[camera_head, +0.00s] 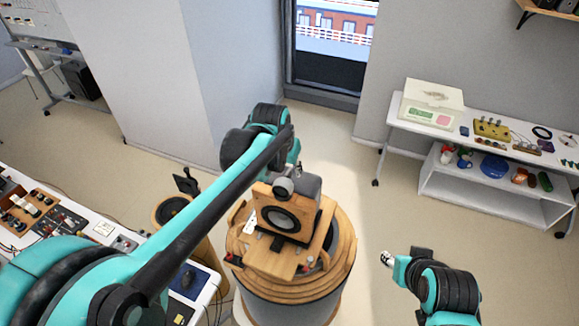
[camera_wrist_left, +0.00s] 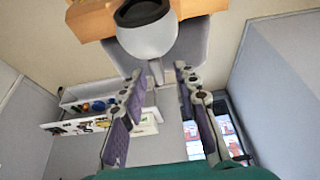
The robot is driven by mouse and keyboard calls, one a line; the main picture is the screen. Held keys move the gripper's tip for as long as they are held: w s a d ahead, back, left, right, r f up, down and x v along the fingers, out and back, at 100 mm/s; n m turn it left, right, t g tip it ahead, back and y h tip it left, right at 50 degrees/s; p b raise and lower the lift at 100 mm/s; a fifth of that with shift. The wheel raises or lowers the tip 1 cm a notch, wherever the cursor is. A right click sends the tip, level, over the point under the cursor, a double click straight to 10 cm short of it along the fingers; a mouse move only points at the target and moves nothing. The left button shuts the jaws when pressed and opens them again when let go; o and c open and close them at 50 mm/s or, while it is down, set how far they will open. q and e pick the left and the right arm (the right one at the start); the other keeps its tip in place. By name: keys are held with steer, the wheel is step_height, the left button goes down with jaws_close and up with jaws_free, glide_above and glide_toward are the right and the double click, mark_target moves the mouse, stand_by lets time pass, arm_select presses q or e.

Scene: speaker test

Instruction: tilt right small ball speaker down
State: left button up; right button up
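A small light grey ball speaker (camera_head: 283,187) with a dark round face sits on top of a wooden speaker box (camera_head: 294,216) in the head view. In the left wrist view the ball (camera_wrist_left: 147,38) shows large at the top, with the fingertips just short of it. My left gripper (camera_wrist_left: 158,73) is open, its two fingers apart with a thin grey stem showing between their tips. In the head view my left gripper (camera_head: 296,170) is behind the ball and mostly hidden. My right gripper (camera_head: 387,258) is at the lower right, away from the speakers; its fingers are too small to read.
The box stands on a round wooden-topped pedestal (camera_head: 250,279). Another wooden speaker (camera_head: 172,209) stands to its left. A bench with electronics (camera_head: 103,228) is at the left, and a white shelf table (camera_head: 470,140) with small items is at the right. Floor between is clear.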

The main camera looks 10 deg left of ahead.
arm_select(q)
steer(key=shift+w+f, duration=0.2)
steer(key=shift+f, duration=0.15)
steer(key=shift+s+r, duration=0.1)
steer(key=shift+s, duration=0.35)
steer(key=shift+w, duration=0.15)
jaws_close()
arm_select(e)
steer(key=shift+s+r, duration=0.1)
steer(key=shift+s, duration=0.15)
arm_select(q)
steer(key=shift+t, duration=0.3)
steer(key=shift+s+a+r+t+h+b, duration=0.1)
steer(key=shift+s+r+t+h+b, duration=0.2)
steer(key=shift+t+b, duration=0.45)
steer(key=shift+s+a+r+t+h+b, duration=0.1)
steer(key=shift+s+r+t+b, duration=0.2)
steer(key=shift+t, duration=0.75)
steer(key=shift+s+r+t+h+b, duration=0.2)
steer(key=shift+s+t+b, duration=0.3)
steer(key=shift+t, duration=0.4)
arm_select(e)
steer(key=shift+f, duration=1.6)
arm_select(q)
steer(key=shift+w, duration=0.1)
steer(key=shift+r, duration=0.1)
jaws_free()
